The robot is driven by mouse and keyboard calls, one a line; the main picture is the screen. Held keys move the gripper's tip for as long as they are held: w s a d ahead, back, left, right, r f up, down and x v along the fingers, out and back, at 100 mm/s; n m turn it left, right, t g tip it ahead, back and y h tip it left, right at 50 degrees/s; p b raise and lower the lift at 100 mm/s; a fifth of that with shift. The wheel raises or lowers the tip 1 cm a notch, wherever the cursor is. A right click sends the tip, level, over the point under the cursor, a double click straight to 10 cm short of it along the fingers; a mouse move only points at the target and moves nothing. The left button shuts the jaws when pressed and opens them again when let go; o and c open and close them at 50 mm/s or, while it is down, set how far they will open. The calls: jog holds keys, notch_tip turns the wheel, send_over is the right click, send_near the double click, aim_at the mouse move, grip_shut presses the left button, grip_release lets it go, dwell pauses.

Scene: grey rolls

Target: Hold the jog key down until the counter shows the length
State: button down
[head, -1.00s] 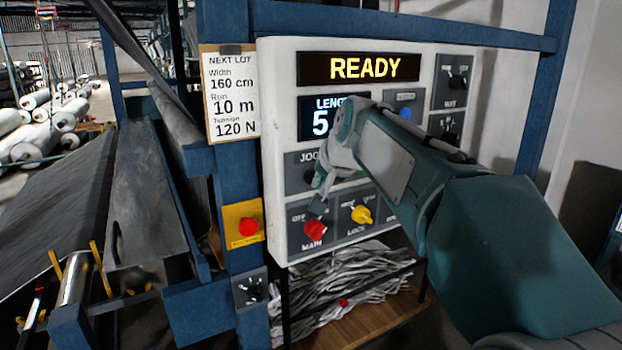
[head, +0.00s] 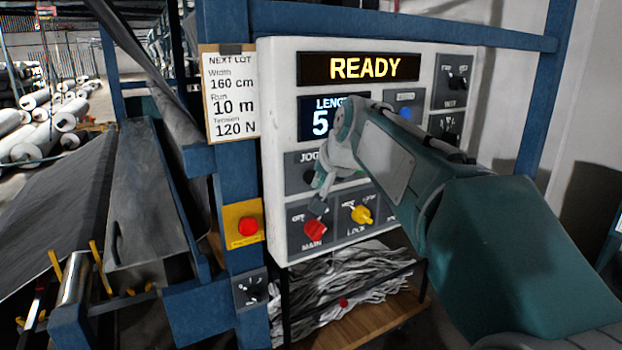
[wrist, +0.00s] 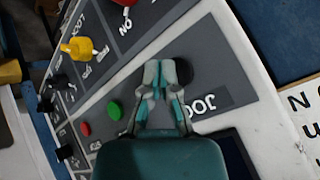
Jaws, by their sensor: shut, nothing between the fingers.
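The white control panel (head: 280,80) has a jog block (head: 293,160) with a round black jog key (wrist: 184,71), beside the JOG label in the wrist view. My gripper (wrist: 161,68) is shut and empty. Its fingertips are right beside the black key and overlap its edge in the wrist view; I cannot tell whether they touch it. In the head view my gripper (head: 319,187) covers part of the jog block. The length counter (head: 312,128) shows a 5; the rest of it is hidden behind my arm. The top display (head: 360,68) reads READY.
A green button (wrist: 114,110) and a red button (wrist: 85,128) lie near my gripper. The red MAIN switch (head: 314,229) and yellow LOCK switch (head: 361,215) are below. A note card (head: 231,95) reads width 160 cm, run 10 m, tension 120 N. A red button (head: 248,226) sits on the post.

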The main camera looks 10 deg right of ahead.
jog(key=shift+w+a, duration=0.1)
jog(key=shift+w, duration=0.2)
jog(key=shift+w+a, duration=0.15)
jog(key=shift+w, duration=0.3)
dwell(0.8)
jog(key=shift+s, duration=0.1)
jog(key=shift+s+d, duration=0.25)
jog(key=shift+s, duration=0.45)
jog(key=shift+s+r, duration=0.1)
jog(key=shift+s, duration=0.05)
jog(key=s, duration=0.1)
jog(key=s+d, duration=0.1)
jog(key=s, duration=0.2)
jog(key=shift+s+d, duration=0.3)
